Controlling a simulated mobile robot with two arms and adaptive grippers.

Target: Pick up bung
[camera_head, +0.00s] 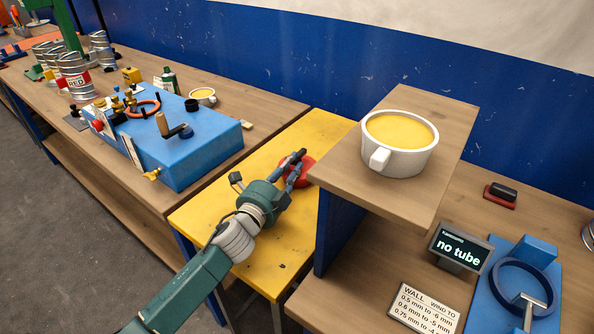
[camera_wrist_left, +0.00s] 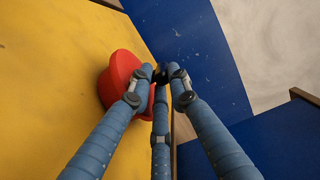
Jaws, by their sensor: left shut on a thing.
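My left gripper (camera_head: 296,166) reaches over the yellow table, its three blue fingers closed together. In the left wrist view the fingertips (camera_wrist_left: 162,76) meet around a small dark thing, the bung (camera_wrist_left: 160,74), which is mostly hidden by them. A round red piece (camera_head: 308,171) is beside and behind the fingers on the yellow table. It also shows in the left wrist view (camera_wrist_left: 117,80), partly covered by one finger. I cannot tell whether the bung touches the red piece. My right gripper is not in view.
The yellow table (camera_head: 230,205) is otherwise mostly bare. A raised wooden shelf (camera_head: 430,198) with a white cup (camera_head: 404,160) stands close right of the gripper. A blue box (camera_head: 205,155) with fittings is on the left bench. A "no tube" display (camera_head: 460,249) stands at right.

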